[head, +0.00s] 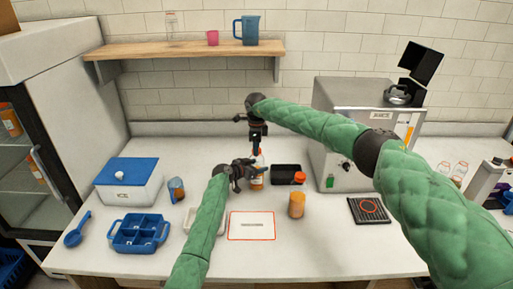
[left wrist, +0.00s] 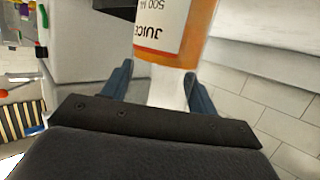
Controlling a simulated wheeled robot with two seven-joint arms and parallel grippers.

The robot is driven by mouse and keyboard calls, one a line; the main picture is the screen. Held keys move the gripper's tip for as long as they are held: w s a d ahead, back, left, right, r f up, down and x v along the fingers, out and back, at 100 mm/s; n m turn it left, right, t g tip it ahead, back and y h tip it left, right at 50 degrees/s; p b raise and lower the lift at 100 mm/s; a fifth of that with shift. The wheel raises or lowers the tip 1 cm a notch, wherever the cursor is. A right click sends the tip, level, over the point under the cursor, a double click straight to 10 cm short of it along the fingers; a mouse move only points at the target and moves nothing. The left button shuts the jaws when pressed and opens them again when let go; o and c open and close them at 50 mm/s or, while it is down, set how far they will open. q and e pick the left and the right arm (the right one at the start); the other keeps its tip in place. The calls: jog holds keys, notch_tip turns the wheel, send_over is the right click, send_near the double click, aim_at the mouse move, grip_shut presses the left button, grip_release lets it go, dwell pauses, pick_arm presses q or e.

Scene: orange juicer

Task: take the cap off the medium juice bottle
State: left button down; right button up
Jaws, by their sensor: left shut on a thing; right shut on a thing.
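The juice bottle (head: 259,182) stands upright on the counter, with an orange lower part and a paler upper part. In the left wrist view the bottle (left wrist: 172,30) appears inverted, with a white "JUICE 500 ML" label. My left gripper (head: 245,172) is shut on the bottle's clear upper part, one blue finger on each side. My right gripper (head: 257,146) points down from above and is shut at the bottle's top. The cap is mostly hidden by it, and I cannot tell whether it still sits on the neck.
The juicer (head: 340,115) is farther right. A red-edged white card (head: 251,227) lies in front. A blue-lidded box (head: 128,187) and blue divided tray (head: 138,233) are left.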

pick_arm(q)
jog(key=shift+d, duration=0.1)
pick_arm(e)
jog(key=n, duration=0.7)
jog(key=shift+w+r, duration=0.1)
jog(key=n, duration=0.7)
jog(key=shift+n, duration=0.3)
jog(key=shift+d+r, duration=0.1)
jog(key=shift+r, duration=0.3)
jog(key=shift+r, duration=0.35)
jog(key=shift+r, duration=0.4)
jog(key=shift+r, duration=1.9)
pick_arm(q)
jog(key=shift+c, duration=1.8)
grip_release()
